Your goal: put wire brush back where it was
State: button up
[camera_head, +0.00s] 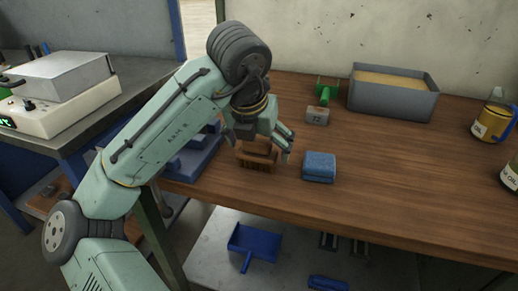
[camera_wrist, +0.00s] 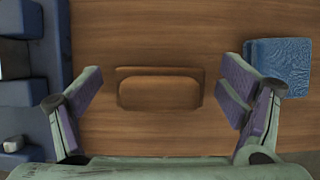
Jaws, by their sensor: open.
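The wire brush (camera_head: 257,158) is a brown wooden block with bristles beneath. It stands on the wooden bench near the front edge, left of the blue sponge-like block. In the wrist view, the brush (camera_wrist: 160,74) shows from above as a wooden, loop-like handle, close in colour to the bench. My gripper (camera_wrist: 160,90) is open, with one finger on each side of the brush and visible gaps to it. In the head view, my gripper (camera_head: 266,147) is just over the brush and partly hides it.
A blue stepped holder (camera_head: 195,158) stands close on the left, and the blue block (camera_head: 319,167) close on the right. Behind are a green-handled tool (camera_head: 319,101) and a grey bin (camera_head: 393,107). A yellow jar (camera_head: 491,123) stands far right. The bench's right middle is clear.

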jog(key=v, duration=1)
jog(key=shift+r, duration=0.2)
jog(key=shift+s, duration=0.15)
